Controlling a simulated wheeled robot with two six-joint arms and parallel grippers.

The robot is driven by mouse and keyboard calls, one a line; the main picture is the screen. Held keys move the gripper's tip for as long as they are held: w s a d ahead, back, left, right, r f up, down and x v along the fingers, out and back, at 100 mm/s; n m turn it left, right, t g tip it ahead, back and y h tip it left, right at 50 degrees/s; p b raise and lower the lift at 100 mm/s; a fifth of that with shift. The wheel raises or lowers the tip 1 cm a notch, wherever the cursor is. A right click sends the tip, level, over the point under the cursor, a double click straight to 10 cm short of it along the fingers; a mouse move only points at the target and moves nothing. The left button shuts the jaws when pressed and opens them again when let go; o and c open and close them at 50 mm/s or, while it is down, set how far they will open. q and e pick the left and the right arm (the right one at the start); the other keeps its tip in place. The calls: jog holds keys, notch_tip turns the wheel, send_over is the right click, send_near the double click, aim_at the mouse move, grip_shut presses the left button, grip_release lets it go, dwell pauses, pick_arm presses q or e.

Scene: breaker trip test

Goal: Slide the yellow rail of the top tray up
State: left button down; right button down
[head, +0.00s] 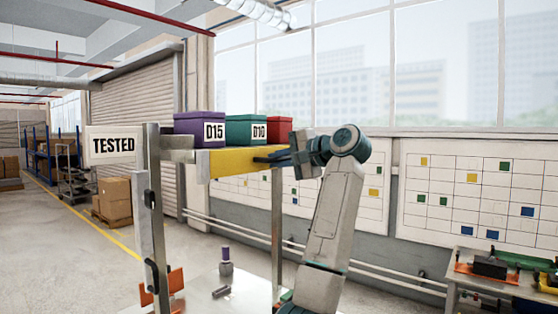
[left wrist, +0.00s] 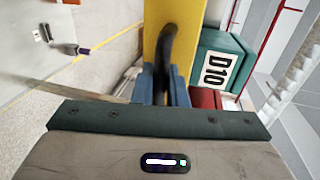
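The yellow rail (head: 232,162) runs along the front of the raised top tray in the head view. It also shows as an upright yellow band in the left wrist view (left wrist: 152,32). A dark curved handle (left wrist: 168,45) stands out from the rail. My left gripper (head: 266,158) is at the rail's right part, and its blue fingers (left wrist: 166,82) lie close on both sides of the handle, seemingly shut on it. Purple D15 (head: 198,124), green D10 (head: 245,129) and red (head: 279,128) boxes sit on the tray behind the rail. My right gripper is not in view.
A metal post (head: 152,220) with a TESTED sign (head: 112,145) stands left of the rail. A pale table (head: 215,292) below carries a purple-topped bottle (head: 226,262) and a small grey piece (head: 221,292). A workbench (head: 500,285) with trays stands at the right.

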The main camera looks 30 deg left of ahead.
pick_arm(q)
jog(key=shift+r, duration=0.2)
notch_tip(320, 180, up, 5)
jog(key=shift+r+p, duration=0.1)
jog(key=shift+p, duration=0.9)
jog(key=c, duration=1.7)
grip_release()
jog(key=shift+o, duration=0.8)
jog(key=shift+d, duration=0.1)
